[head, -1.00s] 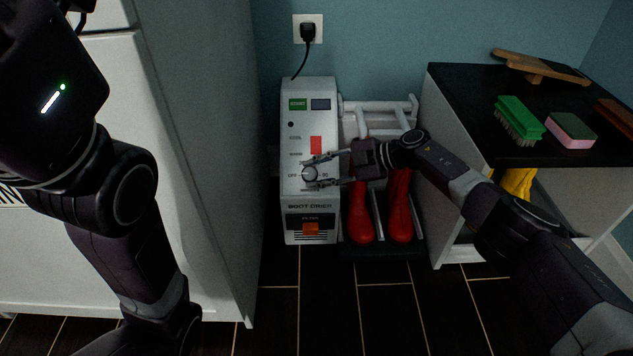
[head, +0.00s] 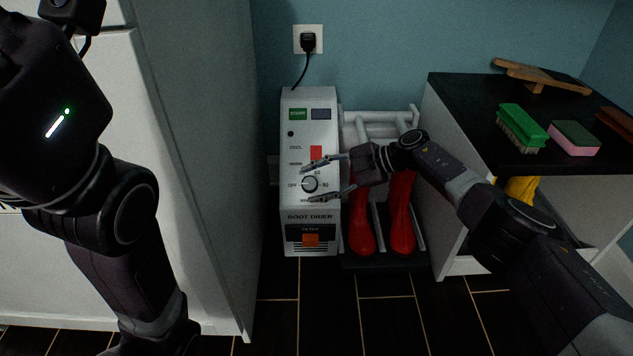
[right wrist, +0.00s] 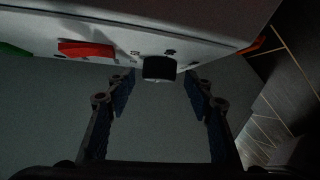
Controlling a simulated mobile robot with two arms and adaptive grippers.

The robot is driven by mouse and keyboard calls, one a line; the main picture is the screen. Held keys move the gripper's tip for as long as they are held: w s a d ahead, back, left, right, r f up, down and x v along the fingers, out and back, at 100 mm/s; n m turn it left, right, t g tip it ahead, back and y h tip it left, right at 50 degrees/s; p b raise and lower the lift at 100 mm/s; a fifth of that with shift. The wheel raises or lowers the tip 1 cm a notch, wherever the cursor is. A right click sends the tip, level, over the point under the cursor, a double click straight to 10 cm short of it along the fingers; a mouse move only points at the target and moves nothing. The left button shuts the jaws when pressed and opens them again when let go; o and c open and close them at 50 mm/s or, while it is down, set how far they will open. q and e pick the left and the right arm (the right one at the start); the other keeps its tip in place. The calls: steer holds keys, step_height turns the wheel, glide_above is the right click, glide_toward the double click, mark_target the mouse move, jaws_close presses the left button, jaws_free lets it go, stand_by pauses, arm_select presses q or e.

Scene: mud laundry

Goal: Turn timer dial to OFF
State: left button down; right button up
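The boot drier (head: 311,205) is a white upright box on the floor by the wall. Its round timer dial (head: 309,184) sits mid-panel, with OFF printed to its left and other marks around it. The dial's pointer is too small to read. My right gripper (head: 320,183) is open in front of the panel, one finger above the dial and one below, with gaps on both sides. In the right wrist view the dark dial (right wrist: 158,68) sits ahead, between the spread fingertips, and nothing is held. My left arm shows at the left; its gripper is out of view.
Red boots (head: 361,222) stand on the drier's rack, right of the panel. A black-topped bench (head: 462,112) with a green brush (head: 521,125) and a sponge (head: 574,138) is at right. A white cabinet (head: 205,150) is at left. Dark floor lies clear in front.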

steer(key=shift+d, duration=0.1)
steer(key=v, duration=0.7)
steer(key=shift+s+d, duration=0.1)
steer(key=shift+s, duration=0.05)
stand_by(0.6)
